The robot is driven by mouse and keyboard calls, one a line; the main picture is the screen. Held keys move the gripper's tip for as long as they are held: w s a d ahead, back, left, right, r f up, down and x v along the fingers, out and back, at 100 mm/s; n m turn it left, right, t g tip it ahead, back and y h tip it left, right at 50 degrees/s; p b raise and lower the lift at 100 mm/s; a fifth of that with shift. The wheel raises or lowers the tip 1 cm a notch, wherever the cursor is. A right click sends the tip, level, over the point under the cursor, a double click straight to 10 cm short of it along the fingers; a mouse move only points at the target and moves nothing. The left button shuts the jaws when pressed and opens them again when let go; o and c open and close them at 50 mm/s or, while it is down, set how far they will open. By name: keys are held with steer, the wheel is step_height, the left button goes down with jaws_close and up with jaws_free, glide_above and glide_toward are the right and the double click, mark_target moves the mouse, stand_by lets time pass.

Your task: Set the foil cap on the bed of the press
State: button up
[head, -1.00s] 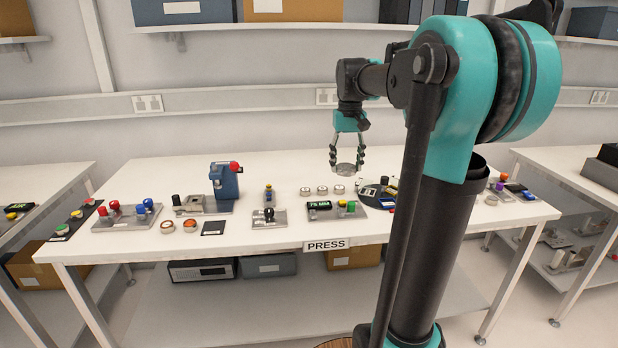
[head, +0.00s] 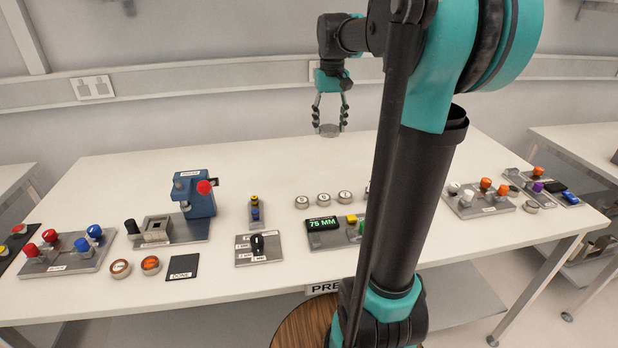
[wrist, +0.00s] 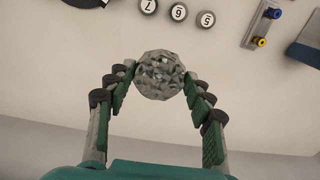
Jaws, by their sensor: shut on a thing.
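My gripper (head: 330,116) is shut on the foil cap (head: 330,130), a round, grey, crumpled piece held between its fingertips. In the wrist view the foil cap (wrist: 160,75) sits between the two fingers, above the pale table top. In the head view it hangs in the air over the back of the table. The blue press (head: 195,198) with a red knob stands left of my gripper, on a grey metal base plate. A square metal block with a recess (head: 157,230) is at the left of that plate; I cannot tell if this is the bed.
Red and blue knobs stand on a plate (head: 68,252) at the left. Numbered discs (head: 323,199) and a 75 MM display (head: 323,224) are right of the press. The back table is clear.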

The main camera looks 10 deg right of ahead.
mark_target(327, 188)
step_height(327, 188, down, 20)
steer(key=shift+r, duration=0.15)
stand_by(0.3)
steer(key=o, duration=0.7)
steer(key=shift+o, duration=0.2)
